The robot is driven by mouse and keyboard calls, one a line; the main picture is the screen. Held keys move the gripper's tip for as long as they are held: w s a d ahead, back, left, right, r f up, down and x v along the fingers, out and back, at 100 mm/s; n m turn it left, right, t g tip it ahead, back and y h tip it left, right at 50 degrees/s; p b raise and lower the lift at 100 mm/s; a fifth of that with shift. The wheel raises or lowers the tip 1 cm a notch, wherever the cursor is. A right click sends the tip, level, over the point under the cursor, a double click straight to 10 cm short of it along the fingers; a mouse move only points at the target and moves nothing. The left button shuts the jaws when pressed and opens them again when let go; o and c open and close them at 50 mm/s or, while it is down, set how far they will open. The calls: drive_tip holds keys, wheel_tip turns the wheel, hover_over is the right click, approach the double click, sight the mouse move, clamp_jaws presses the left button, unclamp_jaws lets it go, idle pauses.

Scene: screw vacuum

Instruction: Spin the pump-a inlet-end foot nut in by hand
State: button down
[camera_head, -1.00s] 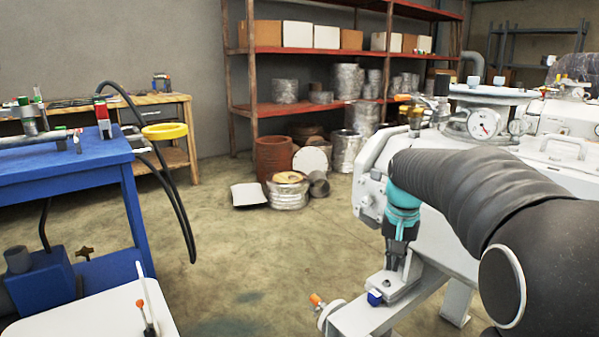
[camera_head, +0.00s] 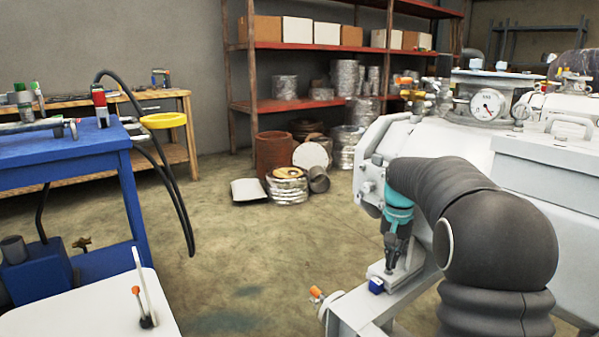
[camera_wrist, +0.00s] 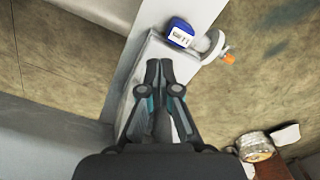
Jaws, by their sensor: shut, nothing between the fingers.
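My gripper (camera_head: 391,262) points down at the pale foot plate on the frame of the white pump (camera_head: 455,140), at the pump's near left end. In the wrist view my gripper (camera_wrist: 160,65) has its fingertips together over the foot plate (camera_wrist: 150,47), with nothing seen between them. The foot nut cannot be made out; the fingers may hide it. A small blue block with a white label (camera_wrist: 180,32) sits on the frame beside the fingertips and also shows in the head view (camera_head: 376,286).
An orange-tipped fitting (camera_head: 317,293) sticks out at the frame's end. A blue bench (camera_head: 60,160) with tools and a hose stands left, a white surface (camera_head: 85,305) at the lower left. Red shelves (camera_head: 300,104) with boxes and wrapped drums stand behind.

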sight(387, 279)
drive_tip(key=shift+f+b, duration=0.5)
drive_tip(key=shift+f, duration=1.5)
drive_tip(key=shift+w, duration=0.15)
drive_tip(key=shift+w+a+r+p, duration=0.1)
drive_tip(key=shift+r+p, duration=0.05)
drive_tip(key=shift+p, duration=1.05)
drive_tip(key=shift+s+a, duration=0.15)
drive_tip(key=shift+s, duration=0.25)
wheel_tip(387, 279, up, 6)
drive_tip(key=p, duration=0.5)
